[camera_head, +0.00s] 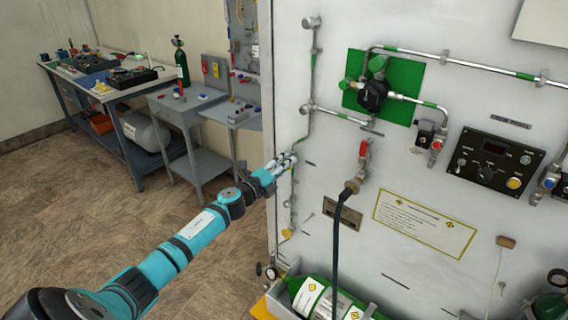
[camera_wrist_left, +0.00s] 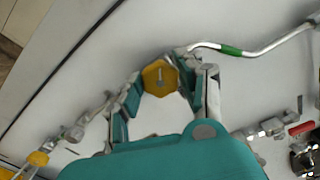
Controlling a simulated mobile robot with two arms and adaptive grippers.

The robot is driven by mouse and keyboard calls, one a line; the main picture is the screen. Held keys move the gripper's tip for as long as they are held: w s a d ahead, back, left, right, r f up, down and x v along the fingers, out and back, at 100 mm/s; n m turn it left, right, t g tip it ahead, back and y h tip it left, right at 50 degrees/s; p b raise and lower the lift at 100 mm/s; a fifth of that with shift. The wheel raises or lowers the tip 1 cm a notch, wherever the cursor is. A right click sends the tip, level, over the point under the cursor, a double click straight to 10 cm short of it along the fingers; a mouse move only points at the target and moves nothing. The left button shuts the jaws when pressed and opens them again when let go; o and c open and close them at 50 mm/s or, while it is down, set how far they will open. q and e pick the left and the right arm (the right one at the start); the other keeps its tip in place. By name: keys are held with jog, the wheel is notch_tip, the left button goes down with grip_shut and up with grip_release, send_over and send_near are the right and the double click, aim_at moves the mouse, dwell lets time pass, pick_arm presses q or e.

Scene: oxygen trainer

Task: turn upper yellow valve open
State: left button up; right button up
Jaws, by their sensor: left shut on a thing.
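The upper yellow valve (camera_wrist_left: 160,77) is a six-sided yellow knob on the pipe at the panel's left edge. In the left wrist view it sits between my left gripper's (camera_wrist_left: 158,88) two fingertips, which are shut on it. In the head view my left gripper (camera_head: 288,160) reaches the left edge of the white panel (camera_head: 340,270) and hides this valve. A lower yellow valve (camera_head: 287,233) shows below on the same pipe line, and also at the lower left of the left wrist view (camera_wrist_left: 38,158). My right gripper is in neither view.
A red-handled valve (camera_head: 363,149) with a black hose (camera_head: 336,240) is right of my gripper. A green plate with a black regulator (camera_head: 373,96) is above it. A green cylinder (camera_head: 320,299) lies at the panel's foot. Workbenches stand at the left, with open floor before them.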

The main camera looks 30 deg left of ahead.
pick_arm(q)
jog(key=n+p, duration=0.2)
jog(key=n, duration=1)
jog(key=n+p, duration=0.3)
jog(key=n, duration=0.9)
jog(key=shift+d+f+n, duration=0.1)
jog(key=shift+f+n, duration=0.1)
jog(key=shift+n, duration=0.2)
jog(key=o, duration=1.1)
jog(key=shift+o, duration=0.2)
jog(key=s+a, duration=0.1)
jog(key=s, duration=1.1)
